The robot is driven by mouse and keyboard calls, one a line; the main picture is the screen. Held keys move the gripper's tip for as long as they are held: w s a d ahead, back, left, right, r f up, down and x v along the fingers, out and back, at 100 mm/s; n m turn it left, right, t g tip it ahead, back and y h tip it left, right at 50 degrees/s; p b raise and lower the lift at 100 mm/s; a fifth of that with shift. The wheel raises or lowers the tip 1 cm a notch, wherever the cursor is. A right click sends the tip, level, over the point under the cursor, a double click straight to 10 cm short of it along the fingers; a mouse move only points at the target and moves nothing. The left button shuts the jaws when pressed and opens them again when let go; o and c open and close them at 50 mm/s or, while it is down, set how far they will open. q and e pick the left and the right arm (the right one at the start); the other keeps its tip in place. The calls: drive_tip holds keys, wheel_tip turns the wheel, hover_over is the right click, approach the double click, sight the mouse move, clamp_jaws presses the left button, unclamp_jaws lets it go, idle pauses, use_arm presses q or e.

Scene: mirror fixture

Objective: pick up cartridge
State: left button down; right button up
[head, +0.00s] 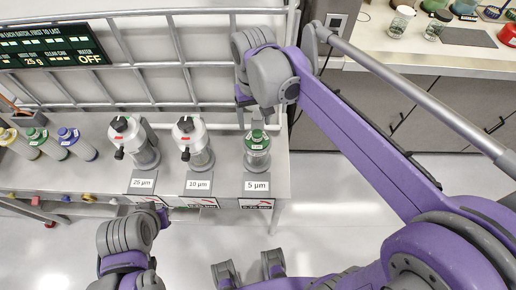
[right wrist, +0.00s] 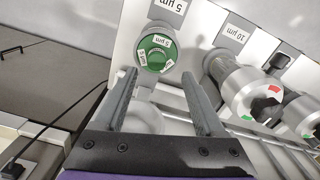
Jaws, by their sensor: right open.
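A cartridge with a green cap marked 5 µm (head: 257,139) stands upright at the 5 µm place, at the right end of the bench. Its round green cap (right wrist: 155,53) shows just beyond my fingertips in the right wrist view. My right gripper (head: 262,112) is behind and above this cartridge. In the right wrist view its two fingers (right wrist: 158,74) are spread with nothing between them, apart from the cap.
Grey housings with red-marked tops stand at the 25 µm (head: 133,142) and 10 µm (head: 192,143) places, left of the green-capped cartridge. A metal rail frame (head: 150,62) runs behind the bench. A counter with jars (head: 402,20) is at the upper right.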

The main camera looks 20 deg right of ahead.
sight(257, 133)
drive_tip(key=shift+s+d+f, duration=0.15)
drive_tip(key=shift+f, duration=1.4)
drive_tip(key=shift+s+d+f, duration=0.1)
drive_tip(key=shift+s+f, duration=0.05)
drive_tip(key=shift+f, duration=1.4)
clamp_jaws()
